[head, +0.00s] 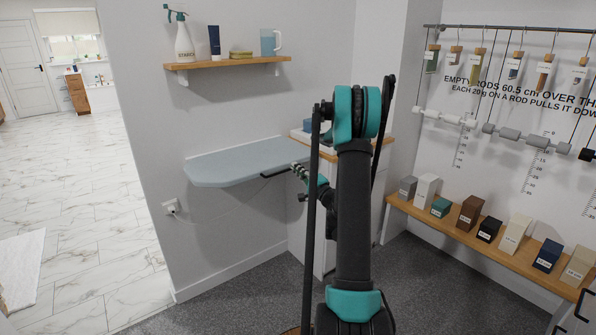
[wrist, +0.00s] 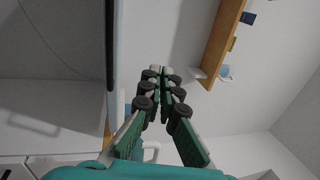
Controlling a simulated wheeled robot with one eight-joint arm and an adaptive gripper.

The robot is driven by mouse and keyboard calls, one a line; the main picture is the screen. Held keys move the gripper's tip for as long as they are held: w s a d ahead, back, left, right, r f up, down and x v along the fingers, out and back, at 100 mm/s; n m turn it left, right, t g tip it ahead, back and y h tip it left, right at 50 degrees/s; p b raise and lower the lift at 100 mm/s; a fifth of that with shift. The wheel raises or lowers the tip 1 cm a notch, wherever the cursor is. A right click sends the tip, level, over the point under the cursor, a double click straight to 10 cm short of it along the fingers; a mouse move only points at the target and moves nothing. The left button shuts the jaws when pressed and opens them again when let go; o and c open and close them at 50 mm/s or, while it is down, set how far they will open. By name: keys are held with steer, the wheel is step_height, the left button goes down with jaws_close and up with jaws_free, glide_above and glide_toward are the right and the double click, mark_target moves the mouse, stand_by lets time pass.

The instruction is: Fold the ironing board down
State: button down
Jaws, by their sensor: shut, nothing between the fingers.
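The ironing board (head: 235,162) is a pale blue-grey panel with a rounded left end. It stands out level from the wall, and a thin dark bar (head: 275,173) shows at its front edge. The wrist view sees the board (wrist: 117,40) nearly edge-on, left of my fingers. My gripper (head: 297,168) is at the board's right front part, its fingers pointing toward the wall. In the wrist view my gripper (wrist: 161,72) has its fingertips together with nothing between them. I cannot tell whether it touches the board.
A wooden shelf (head: 228,62) with a spray bottle (head: 184,42) and other items hangs above the board. A wall socket (head: 171,207) with a cord is below it. A wood-topped white cabinet (head: 383,143) stands at right, then a bench (head: 500,249) with several boxes. The floor below the board looks clear.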

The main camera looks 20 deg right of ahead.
steer(key=w+d+f+m+g, duration=0.2)
steer(key=d+f+m+g, duration=0.1)
steer(key=d+f+m, duration=0.85)
steer(key=w+a+r, duration=0.3)
steer(key=w+a, duration=0.3)
steer(key=w, duration=0.2)
steer(key=shift+w+a+r+m, duration=0.2)
steer(key=shift+w+r+m, duration=0.1)
steer(key=shift+r+m, duration=0.05)
steer(key=shift+r, duration=0.1)
step_height(320, 180, up, 8)
steer(key=g, duration=0.2)
steer(key=shift+f+h, duration=0.2)
steer(key=shift+h, duration=0.2)
steer(key=shift+w, duration=0.1)
